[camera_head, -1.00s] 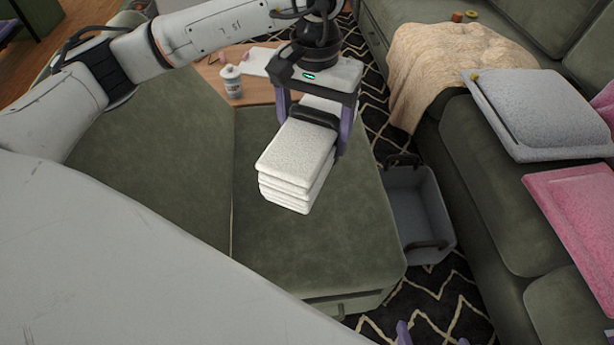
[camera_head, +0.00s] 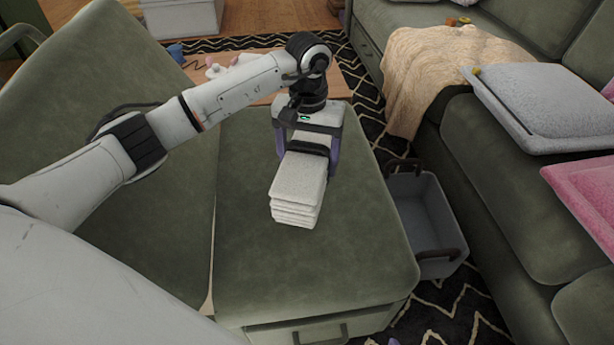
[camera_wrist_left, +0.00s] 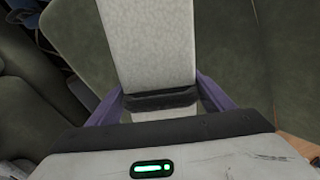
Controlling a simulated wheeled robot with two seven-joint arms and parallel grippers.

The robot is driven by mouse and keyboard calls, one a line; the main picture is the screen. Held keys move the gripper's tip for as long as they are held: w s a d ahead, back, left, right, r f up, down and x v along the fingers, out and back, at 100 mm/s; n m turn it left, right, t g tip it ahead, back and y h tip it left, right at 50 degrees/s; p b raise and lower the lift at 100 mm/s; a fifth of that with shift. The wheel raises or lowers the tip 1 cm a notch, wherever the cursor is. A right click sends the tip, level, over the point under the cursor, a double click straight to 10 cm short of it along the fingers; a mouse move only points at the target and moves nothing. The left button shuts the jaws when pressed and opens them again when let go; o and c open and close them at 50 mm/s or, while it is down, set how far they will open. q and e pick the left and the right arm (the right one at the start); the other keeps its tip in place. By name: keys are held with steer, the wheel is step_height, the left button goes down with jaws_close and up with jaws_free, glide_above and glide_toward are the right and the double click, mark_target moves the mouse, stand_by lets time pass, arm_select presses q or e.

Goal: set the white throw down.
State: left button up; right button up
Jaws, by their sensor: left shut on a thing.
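The white throw (camera_head: 297,189) is folded into a thick stack of layers. It is at the green ottoman-like seat (camera_head: 310,260) in the middle of the head view, low over or on its top; I cannot tell if it touches. My left gripper (camera_head: 307,158) is shut on the throw's far end, with a purple finger on each side. In the left wrist view the throw (camera_wrist_left: 155,45) runs away from between the fingers. My right gripper is not in view.
A grey bin (camera_head: 424,215) stands on the patterned rug to the right. Green sofa seats (camera_head: 500,170) hold a beige blanket (camera_head: 440,75), a grey cushion (camera_head: 545,105) and a pink cushion (camera_head: 585,195). A low wooden table (camera_head: 262,90) is behind the gripper. The front of the seat is bare.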

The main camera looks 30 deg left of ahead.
arm_select(q)
steer(key=shift+f+b, duration=0.55)
steer(key=shift+f, duration=1.65)
steer(key=shift+f, duration=0.15)
steer(key=o, duration=1.3)
steer(key=shift+o, duration=0.2)
